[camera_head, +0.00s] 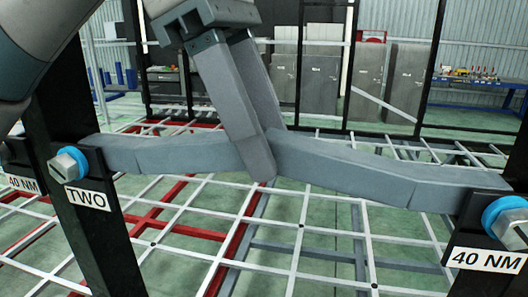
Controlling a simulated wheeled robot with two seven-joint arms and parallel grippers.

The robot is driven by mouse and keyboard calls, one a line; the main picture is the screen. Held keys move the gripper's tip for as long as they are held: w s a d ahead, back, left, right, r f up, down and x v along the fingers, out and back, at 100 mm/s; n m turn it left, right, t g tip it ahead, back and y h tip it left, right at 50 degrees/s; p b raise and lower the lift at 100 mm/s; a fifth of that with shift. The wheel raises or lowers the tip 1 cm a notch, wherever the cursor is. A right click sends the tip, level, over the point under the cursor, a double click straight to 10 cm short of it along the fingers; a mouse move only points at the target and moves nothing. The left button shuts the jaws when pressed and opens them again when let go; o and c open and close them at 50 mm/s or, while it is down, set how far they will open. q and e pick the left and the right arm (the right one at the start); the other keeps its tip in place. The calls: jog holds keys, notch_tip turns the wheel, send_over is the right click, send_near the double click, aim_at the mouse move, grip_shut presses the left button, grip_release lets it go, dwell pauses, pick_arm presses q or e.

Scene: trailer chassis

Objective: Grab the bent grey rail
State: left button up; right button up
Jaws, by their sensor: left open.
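The bent grey rail (345,166) spans the picture from the black post at the left to the black bracket at the right. It dips and bends near both ends. My left gripper (266,150) comes down from the upper left over the middle of the rail. Its near finger passes in front of the rail, and its other finger appears to go behind it, with that tip hidden. The jaws are open around the rail, and I cannot tell whether either finger touches it. My right gripper is not in view.
Blue-ringed bolts (69,165) stand at both rail ends, by the black posts (95,225) labelled "TWO" and "40 NM". A white and red lattice frame (190,233) lies below. Grey cabinets (366,82) and a blue workbench (465,97) stand far behind.

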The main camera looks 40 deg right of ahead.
pick_arm(q)
jog(key=shift+f, duration=0.1)
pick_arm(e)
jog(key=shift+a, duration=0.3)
pick_arm(q)
jog(key=shift+c, duration=0.3)
grip_shut()
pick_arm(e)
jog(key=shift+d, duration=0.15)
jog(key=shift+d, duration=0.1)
